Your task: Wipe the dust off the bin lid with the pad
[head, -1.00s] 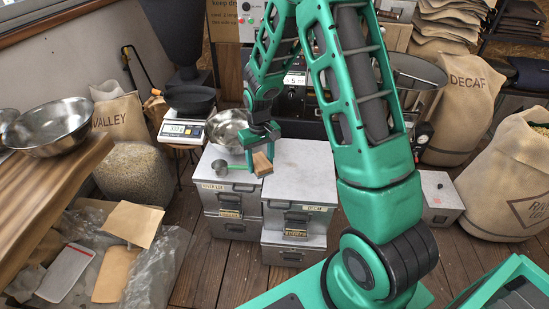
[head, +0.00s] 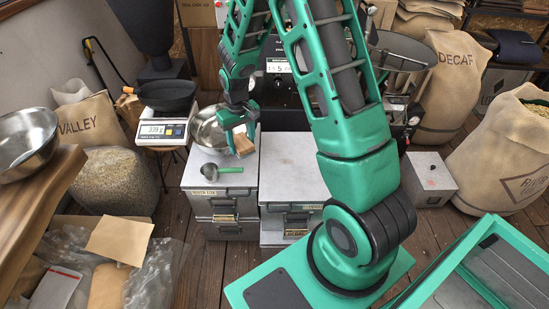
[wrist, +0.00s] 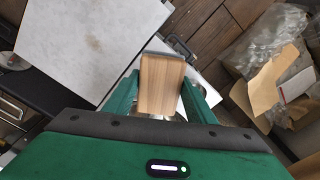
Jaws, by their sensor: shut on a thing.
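My gripper (head: 238,134) is shut on the pad (head: 244,144), a wooden block with a dark strip along its edge. In the wrist view the pad (wrist: 162,88) sits between the fingers. In the head view it appears over the right rear part of the left bin's pale lid (head: 240,177), near the gap between the two bins; I cannot tell whether it touches. The right bin's lid (head: 289,170) is bare, pale grey and faintly speckled. A large pale lid (wrist: 90,40) also shows at upper left in the wrist view. Dust is not clearly visible.
A scale with a black pan (head: 166,97) stands at left. A grey box (head: 428,180) stands right of my arm. Open cardboard with plastic (head: 150,275) lies at front left.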

